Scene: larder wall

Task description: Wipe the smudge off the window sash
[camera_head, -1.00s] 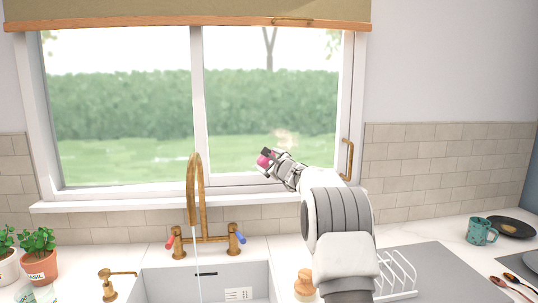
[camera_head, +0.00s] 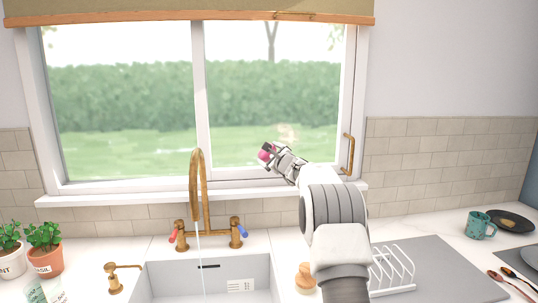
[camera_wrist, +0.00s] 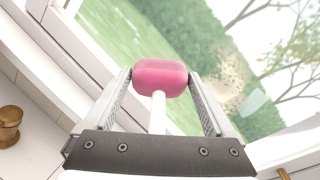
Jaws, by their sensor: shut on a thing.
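My gripper (camera_head: 272,154) is shut on a pink sponge (camera_head: 263,155) with a white handle (camera_wrist: 158,113). The sponge also shows between the fingers in the wrist view (camera_wrist: 159,77). The window sash (camera_head: 203,110) has a pale tan smudge (camera_head: 289,131) low on its right pane. In the wrist view the smudge (camera_wrist: 229,72) is a brown speckled patch right of the sponge, partly behind the right finger. In the head view the sponge is left of and below the smudge. Whether the sponge touches the glass I cannot tell.
A brass tap (camera_head: 196,185) runs water into the sink (camera_head: 165,277) below the window. A brass handle (camera_head: 349,154) is on the sash's right side. A white rack (camera_head: 393,268), a teal mug (camera_head: 481,226) and a dark plate (camera_head: 514,222) stand on the right counter. Potted plants (camera_head: 45,247) are at left.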

